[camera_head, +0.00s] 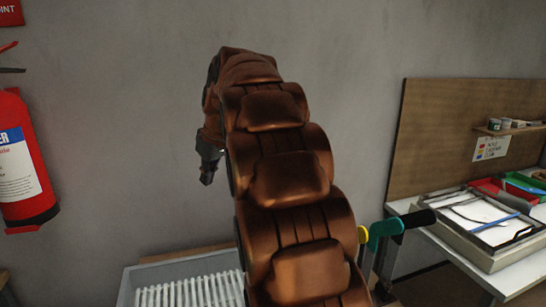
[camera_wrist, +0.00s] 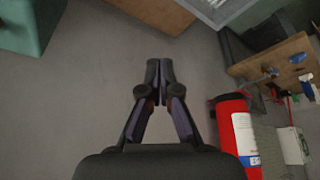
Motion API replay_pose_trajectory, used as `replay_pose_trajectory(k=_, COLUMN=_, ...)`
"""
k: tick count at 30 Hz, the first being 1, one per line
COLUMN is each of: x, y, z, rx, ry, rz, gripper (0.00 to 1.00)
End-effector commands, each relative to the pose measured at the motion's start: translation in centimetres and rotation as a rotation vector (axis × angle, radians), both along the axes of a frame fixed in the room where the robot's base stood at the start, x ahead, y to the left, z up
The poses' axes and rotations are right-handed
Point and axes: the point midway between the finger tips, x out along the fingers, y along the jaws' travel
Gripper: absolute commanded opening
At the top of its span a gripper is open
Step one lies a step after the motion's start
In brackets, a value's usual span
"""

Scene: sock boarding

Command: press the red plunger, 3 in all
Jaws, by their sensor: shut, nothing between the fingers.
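I cannot make out the red plunger in either view. My gripper (camera_head: 207,165) hangs from the end of my raised brown arm, pointing down, in front of the grey wall in the head view. In the wrist view its two dark fingers (camera_wrist: 159,70) meet at the tips. They are shut and empty, with only grey floor behind them. My arm hides much of the middle of the head view.
A red fire extinguisher (camera_head: 22,165) is at the left and shows in the wrist view (camera_wrist: 228,112). A white ribbed rack (camera_head: 150,282) is low centre. A teal tool with a black grip (camera_head: 413,219) stands beside a workbench (camera_head: 530,262) with trays.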

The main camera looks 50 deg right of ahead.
Motion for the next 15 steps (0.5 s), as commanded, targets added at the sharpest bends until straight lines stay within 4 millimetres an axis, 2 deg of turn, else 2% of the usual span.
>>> replay_pose_trajectory(k=1, x=0.9, y=-1.7, z=0.4, rx=-0.012, ry=-0.021, rz=0.003, gripper=0.00)
replay_pose_trajectory(k=6, x=3.1, y=-6.8, z=2.7, rx=-0.072, ry=-0.098, rz=0.040, gripper=0.00)
replay_pose_trajectory(k=15, x=4.7, y=-15.8, z=5.9, rx=-0.205, ry=-0.209, rz=0.114, gripper=0.00)
